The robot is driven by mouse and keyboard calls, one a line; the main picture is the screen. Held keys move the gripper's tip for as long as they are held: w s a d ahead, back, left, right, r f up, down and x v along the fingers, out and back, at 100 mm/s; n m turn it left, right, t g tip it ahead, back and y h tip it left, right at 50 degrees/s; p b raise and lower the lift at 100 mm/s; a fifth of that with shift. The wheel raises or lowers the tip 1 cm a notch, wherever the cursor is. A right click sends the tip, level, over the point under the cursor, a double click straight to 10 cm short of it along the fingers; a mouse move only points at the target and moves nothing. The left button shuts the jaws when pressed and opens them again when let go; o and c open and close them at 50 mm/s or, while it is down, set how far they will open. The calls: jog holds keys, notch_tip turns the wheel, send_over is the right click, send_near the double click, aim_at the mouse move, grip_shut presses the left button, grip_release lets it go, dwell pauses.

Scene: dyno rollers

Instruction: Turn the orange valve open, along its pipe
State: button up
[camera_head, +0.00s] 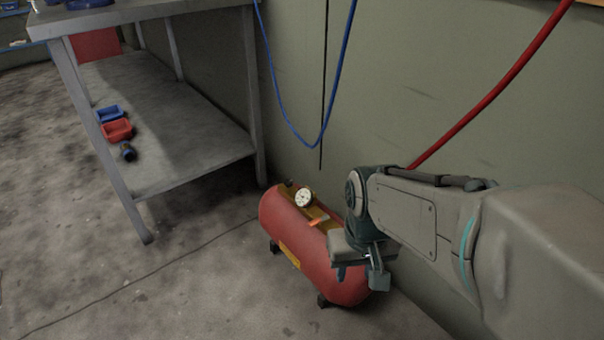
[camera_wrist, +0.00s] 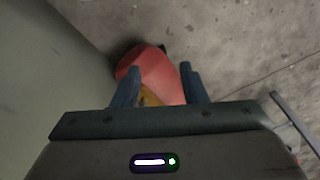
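The orange valve handle (camera_head: 319,221) is a small bright piece on top of the red tank (camera_head: 285,225), just right of the round white gauge (camera_head: 304,198). How the handle lies against its pipe is too small to tell. My gripper (camera_head: 358,276) is over the tank's right end, to the right of the valve in the head view. In the wrist view my gripper (camera_wrist: 156,82) has its two fingers apart with nothing held between them. The red tank (camera_wrist: 150,68) shows beyond and between the fingers; the valve handle cannot be made out there.
A metal table (camera_head: 190,185) with a lower shelf stands at the left, holding blue and red bins (camera_head: 117,130). The wall (camera_head: 420,100) is close behind the tank. A blue hose (camera_head: 290,125) and a red hose (camera_head: 490,85) hang there. The floor (camera_head: 190,290) in front is clear.

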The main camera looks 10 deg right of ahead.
dwell(0.3)
jog(key=shift+r+p, duration=0.35)
jog(key=shift+r, duration=0.05)
jog(key=c, duration=0.7)
jog(key=r+p, duration=0.4)
jog(key=r, duration=0.1)
jog(key=shift+a, duration=0.2)
grip_shut()
jog(key=shift+f, duration=0.1)
